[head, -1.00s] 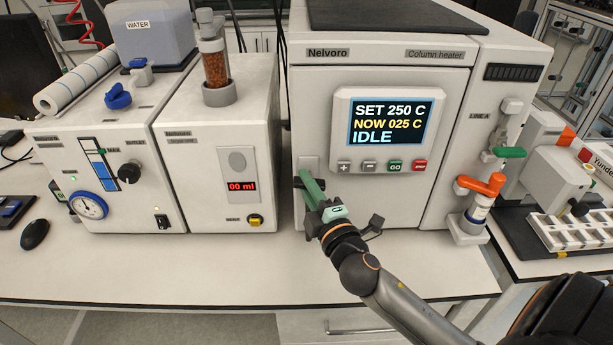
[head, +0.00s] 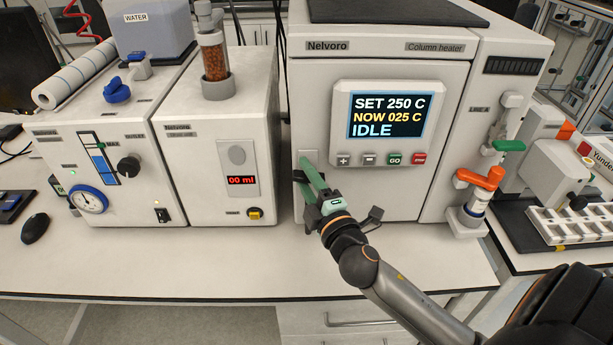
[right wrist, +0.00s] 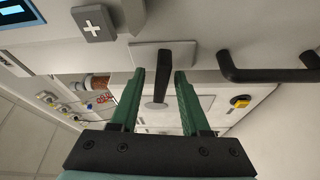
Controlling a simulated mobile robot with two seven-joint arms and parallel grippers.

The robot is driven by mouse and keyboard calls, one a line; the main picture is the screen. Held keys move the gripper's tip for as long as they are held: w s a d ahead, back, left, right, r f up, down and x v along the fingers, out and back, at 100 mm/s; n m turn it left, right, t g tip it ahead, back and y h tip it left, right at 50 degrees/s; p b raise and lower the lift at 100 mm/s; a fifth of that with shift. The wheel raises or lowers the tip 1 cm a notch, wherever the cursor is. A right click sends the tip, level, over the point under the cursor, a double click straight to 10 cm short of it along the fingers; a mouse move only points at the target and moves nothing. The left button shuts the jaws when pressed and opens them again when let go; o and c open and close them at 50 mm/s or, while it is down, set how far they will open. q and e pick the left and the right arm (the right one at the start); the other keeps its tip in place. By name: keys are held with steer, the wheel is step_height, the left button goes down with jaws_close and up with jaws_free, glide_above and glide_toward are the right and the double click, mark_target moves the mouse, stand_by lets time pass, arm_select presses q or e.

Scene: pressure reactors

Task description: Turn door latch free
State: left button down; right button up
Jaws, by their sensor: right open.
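The column heater's door (head: 435,90) looks closed, with a small pale latch plate (head: 308,157) near its left edge. My right gripper (head: 311,168) is at this plate and hides most of the latch in the head view. In the right wrist view its two green fingers (right wrist: 158,88) are apart. The dark latch lever (right wrist: 164,64) stands out from the pale plate and reaches between them. I cannot tell whether either finger touches the lever. My left gripper is not in view.
A black bar handle (right wrist: 270,74) sits close to the latch in the right wrist view. The plus button (head: 343,160) is just right of the gripper. The pump unit (head: 205,160) stands to the left. The bench front (head: 200,265) is clear.

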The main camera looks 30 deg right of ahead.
steer(key=shift+s+f, duration=0.1)
steer(key=s+a+b, duration=0.2)
steer(key=s+b, duration=0.1)
steer(key=s, duration=0.9)
steer(key=shift+f, duration=0.3)
